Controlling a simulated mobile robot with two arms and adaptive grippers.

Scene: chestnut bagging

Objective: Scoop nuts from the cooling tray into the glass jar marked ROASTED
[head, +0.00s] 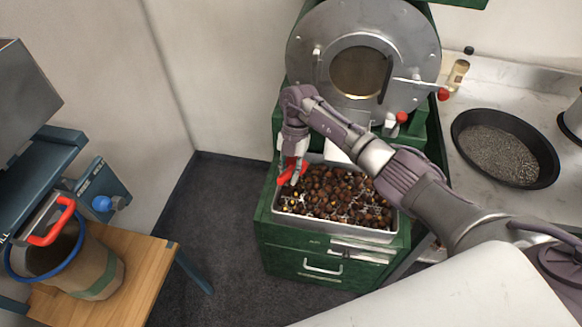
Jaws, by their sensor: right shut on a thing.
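The cooling tray (335,232) is a pale metal tray full of brown chestnuts (335,197), set on a green cabinet in the middle of the head view. My right gripper (292,168) points down at the tray's back left corner. It is shut on a red handle (284,177), which looks like that of a scoop. The fingers partly cover the handle, and I cannot make out the scoop's bowl among the nuts. I cannot make out a glass jar marked ROASTED. My left gripper is not in view.
A green roaster with a round metal front (310,45) stands behind the tray. At right, a dark round pan (548,165) and a small bottle (457,76) stand on a marble counter.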

